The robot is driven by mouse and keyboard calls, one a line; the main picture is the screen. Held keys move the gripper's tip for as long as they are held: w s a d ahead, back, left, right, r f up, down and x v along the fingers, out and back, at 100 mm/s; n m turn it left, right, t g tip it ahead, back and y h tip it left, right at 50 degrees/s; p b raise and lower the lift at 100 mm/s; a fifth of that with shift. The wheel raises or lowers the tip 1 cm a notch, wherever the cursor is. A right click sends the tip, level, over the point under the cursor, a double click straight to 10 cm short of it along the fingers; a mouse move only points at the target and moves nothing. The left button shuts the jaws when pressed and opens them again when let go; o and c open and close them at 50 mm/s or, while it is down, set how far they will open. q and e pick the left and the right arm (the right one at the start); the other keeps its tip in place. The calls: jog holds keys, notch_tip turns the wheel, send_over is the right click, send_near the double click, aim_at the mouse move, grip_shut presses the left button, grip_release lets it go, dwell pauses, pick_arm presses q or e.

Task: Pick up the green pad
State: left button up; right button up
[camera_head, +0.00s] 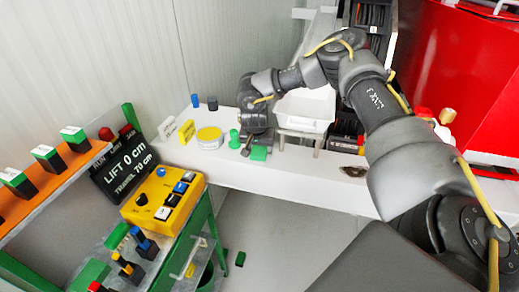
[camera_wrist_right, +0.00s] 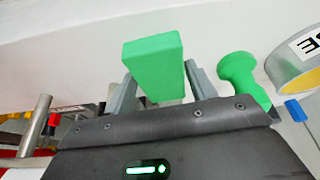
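The green pad (camera_head: 259,154) is a small flat block at the front edge of the white bench, right by my right gripper (camera_head: 250,146). In the right wrist view the green pad (camera_wrist_right: 153,65) stands out large between the two grey fingers of my right gripper (camera_wrist_right: 160,82). The fingers lie close along its sides; whether they press on it cannot be told. My left gripper is not in view.
A green knobbed piece (camera_head: 234,139) stands just left of the pad, with a yellow-and-white round tin (camera_head: 210,138) beyond it. A white bin (camera_head: 306,108) is behind my gripper. A dark piece (camera_head: 351,173) lies to the right. A yellow control box (camera_head: 163,200) stands at front left.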

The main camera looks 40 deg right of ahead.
jog(key=c, duration=0.5)
jog(key=shift+r+b, duration=0.3)
jog(key=shift+b, duration=0.1)
notch_tip(320, 180, up, 2)
jog(key=shift+w+r+b, duration=0.1)
jog(key=shift+b, duration=0.85)
jog(key=s+a+r+b, duration=0.3)
jog(key=s+a+r, duration=0.5)
jog(key=s+r, duration=0.2)
jog(key=shift+s+a+b, duration=0.25)
jog(key=shift+s+b, duration=0.1)
jog(key=shift+s, duration=0.35)
jog(key=shift+r, duration=0.1)
